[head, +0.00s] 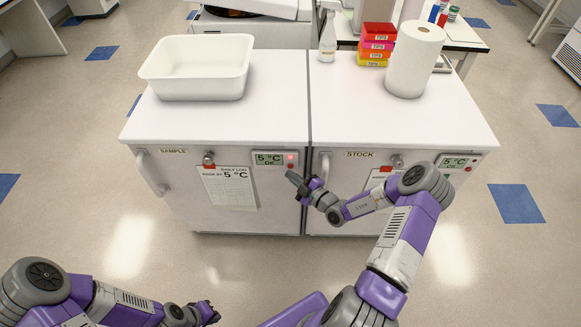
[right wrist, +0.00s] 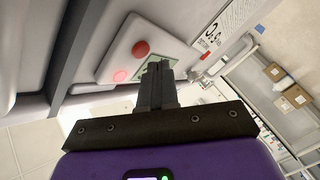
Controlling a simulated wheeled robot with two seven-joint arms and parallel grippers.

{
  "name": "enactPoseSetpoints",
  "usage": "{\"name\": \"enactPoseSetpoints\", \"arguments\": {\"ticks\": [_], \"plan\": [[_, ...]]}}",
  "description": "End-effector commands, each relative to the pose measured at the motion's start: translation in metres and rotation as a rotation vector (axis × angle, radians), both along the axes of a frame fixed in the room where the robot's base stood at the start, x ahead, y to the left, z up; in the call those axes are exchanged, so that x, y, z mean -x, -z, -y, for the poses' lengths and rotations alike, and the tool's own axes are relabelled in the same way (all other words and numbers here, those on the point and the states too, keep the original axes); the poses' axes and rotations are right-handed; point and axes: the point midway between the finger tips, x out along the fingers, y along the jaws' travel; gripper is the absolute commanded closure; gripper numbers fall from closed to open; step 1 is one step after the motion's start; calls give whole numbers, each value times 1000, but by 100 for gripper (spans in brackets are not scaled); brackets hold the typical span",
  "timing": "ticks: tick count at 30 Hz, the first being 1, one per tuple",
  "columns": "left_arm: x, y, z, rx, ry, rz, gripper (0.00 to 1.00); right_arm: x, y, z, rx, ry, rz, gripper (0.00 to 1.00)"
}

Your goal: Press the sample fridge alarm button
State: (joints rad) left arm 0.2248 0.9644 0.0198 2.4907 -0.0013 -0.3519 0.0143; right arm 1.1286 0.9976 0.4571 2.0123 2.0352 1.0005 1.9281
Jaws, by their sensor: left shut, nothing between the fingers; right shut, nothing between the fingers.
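The sample fridge (head: 180,190) is the left white unit, labelled SAMPLE. Its panel (head: 268,159) at the upper right of the door reads 5 °C OK and has two small red round spots (head: 291,161) at its right end. My right gripper (head: 290,176) is shut and empty, just in front of and below the panel's right end. In the wrist view its fingertips (right wrist: 157,70) overlap the display; no contact with the red spots shows. My left gripper (head: 212,313) is shut and empty, low and away from the fridges.
The stock fridge (head: 405,125) adjoins on the right, with a similar panel (head: 457,163). The sample door has a handle (head: 151,173), a lock (head: 208,158) and a paper log (head: 230,190). A white tub (head: 197,67), bottle (head: 328,38), colored boxes (head: 376,45) and paper roll (head: 414,60) stand on top.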

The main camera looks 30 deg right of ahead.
Motion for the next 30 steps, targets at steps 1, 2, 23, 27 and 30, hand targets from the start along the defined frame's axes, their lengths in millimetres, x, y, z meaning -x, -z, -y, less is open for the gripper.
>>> {"name": "enactPoseSetpoints", "arguments": {"ticks": [1, 2, 23, 27, 30], "plan": [[0, 0, 0, 0, 0, 0, 100, 0, 0, 0, 0, 0, 0, 100], [0, 0, 0, 0, 0, 0, 100, 0, 0, 0, 0, 0, 0, 100], [0, -5, 0, 0, 0, 0, 100, -7, -1, 4, 0, 1, 1, 100], [0, -5, 0, 0, 0, 0, 100, -7, 0, 4, 0, 0, 0, 100], [0, -5, 0, 0, 0, 0, 100, -7, 0, 4, 0, 0, 0, 100]]}}
